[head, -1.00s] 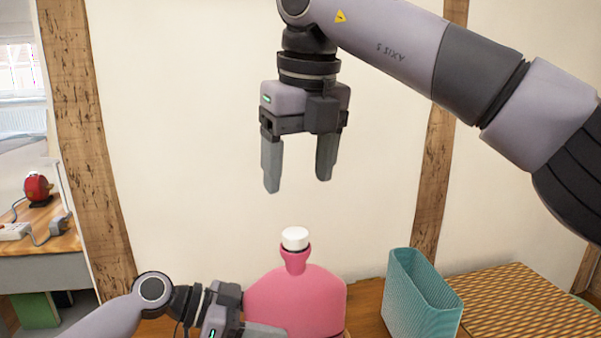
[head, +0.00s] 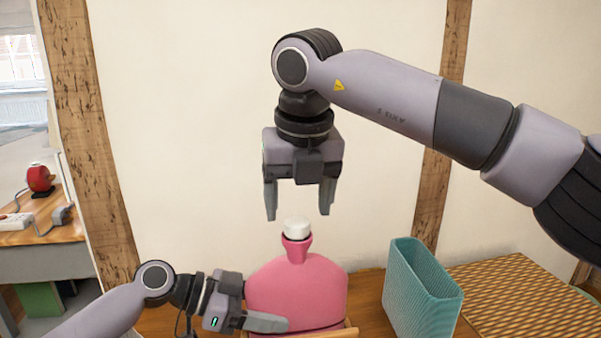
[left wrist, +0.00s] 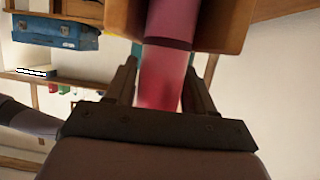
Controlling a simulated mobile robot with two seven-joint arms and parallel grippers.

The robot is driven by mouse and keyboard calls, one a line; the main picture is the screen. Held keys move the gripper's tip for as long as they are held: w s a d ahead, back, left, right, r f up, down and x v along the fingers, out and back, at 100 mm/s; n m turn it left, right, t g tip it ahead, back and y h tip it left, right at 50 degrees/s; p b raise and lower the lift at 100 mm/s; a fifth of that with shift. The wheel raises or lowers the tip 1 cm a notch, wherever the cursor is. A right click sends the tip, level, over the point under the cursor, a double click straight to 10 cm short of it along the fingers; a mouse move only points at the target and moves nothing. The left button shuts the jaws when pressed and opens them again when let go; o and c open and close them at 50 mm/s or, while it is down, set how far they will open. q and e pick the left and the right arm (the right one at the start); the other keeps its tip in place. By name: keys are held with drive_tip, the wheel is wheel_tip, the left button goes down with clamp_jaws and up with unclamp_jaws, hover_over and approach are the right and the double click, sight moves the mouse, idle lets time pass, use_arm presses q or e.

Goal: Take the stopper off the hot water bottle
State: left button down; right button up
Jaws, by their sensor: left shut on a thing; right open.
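The pink hot water bottle (head: 297,285) stands upright in the lower middle of the head view, with the white stopper (head: 297,227) in its neck. My left gripper (head: 268,322) is shut on the bottle's body from the left. In the left wrist view the bottle (left wrist: 162,75) lies between the two fingers of that gripper (left wrist: 160,88). My right gripper (head: 298,212) points down, open and empty, its fingertips just above and to either side of the stopper's top. The bottle's base is hidden by a wooden edge.
A wooden holder (head: 349,331) is at the bottle's foot. A teal ribbed bin (head: 420,292) stands to the right, beside a woven patterned surface (head: 525,298). A plain wall with timber posts is behind. A red object (head: 40,178) sits on a far desk.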

sight(297, 220)
drive_tip(key=shift+x, duration=1.45)
drive_tip(key=c, duration=1.3)
drive_tip(key=n+g+y, duration=0.1)
drive_tip(key=n, duration=0.5)
drive_tip(key=shift+d, duration=0.1)
drive_tip(key=n+g+y, duration=0.1)
drive_tip(key=n, duration=0.4)
drive_tip(key=shift+w+n, duration=0.15)
drive_tip(key=shift+n, duration=0.15)
drive_tip(key=n+g, duration=0.1)
drive_tip(key=n, duration=0.5)
drive_tip(key=shift+w+r+g, duration=0.1)
drive_tip(key=shift+w+g, duration=0.05)
drive_tip(key=shift+g, duration=0.25)
drive_tip(key=n+g, duration=0.1)
drive_tip(key=n, duration=0.4)
drive_tip(key=shift+w, duration=0.1)
